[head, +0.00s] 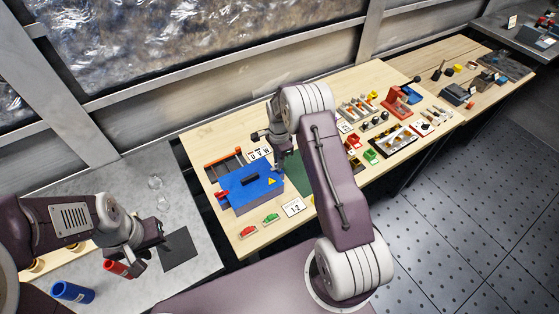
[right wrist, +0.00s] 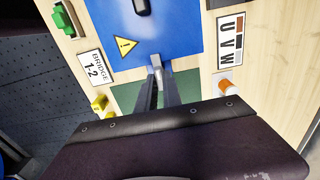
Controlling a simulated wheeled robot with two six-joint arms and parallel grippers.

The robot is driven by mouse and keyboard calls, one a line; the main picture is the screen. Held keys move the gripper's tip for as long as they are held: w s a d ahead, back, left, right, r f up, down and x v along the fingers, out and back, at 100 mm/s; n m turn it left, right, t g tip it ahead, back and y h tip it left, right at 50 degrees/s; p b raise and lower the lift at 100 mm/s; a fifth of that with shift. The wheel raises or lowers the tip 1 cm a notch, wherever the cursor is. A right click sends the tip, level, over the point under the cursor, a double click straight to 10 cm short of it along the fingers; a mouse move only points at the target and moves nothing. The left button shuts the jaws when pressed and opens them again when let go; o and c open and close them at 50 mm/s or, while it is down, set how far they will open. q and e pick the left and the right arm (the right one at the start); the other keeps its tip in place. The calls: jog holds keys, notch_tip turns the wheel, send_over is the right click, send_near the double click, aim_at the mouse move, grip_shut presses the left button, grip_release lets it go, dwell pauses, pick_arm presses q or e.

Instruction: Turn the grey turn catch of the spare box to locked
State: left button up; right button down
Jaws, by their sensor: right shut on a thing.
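The blue box (head: 252,188) with a yellow warning triangle sits on the wooden bench; its blue face (right wrist: 175,30) fills the top of the right wrist view. The grey turn catch (right wrist: 156,61) is at the box's edge. My right gripper (right wrist: 158,78) is shut on the catch, one finger on each side.
A red tube (head: 117,269) and a blue tube (head: 72,292) are near my left gripper. A U V W label (right wrist: 230,42) and a BRIDGE 1-2 label (right wrist: 97,68) flank the box. A green mat (head: 297,174) lies beside it. Several small parts crowd the bench further right.

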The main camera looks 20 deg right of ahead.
jog(key=shift+a, duration=0.1)
jog(key=c, duration=1.7)
grip_release()
jog(key=shift+c, duration=0.2)
jog(key=shift+o, duration=1.2)
jog(key=shift+a+r, duration=0.1)
jog(key=shift+a, duration=0.05)
jog(key=shift+r, duration=0.2)
notch_tip(320, 180, up, 8)
jog(key=shift+b, duration=1.1)
jog(key=shift+r, duration=0.3)
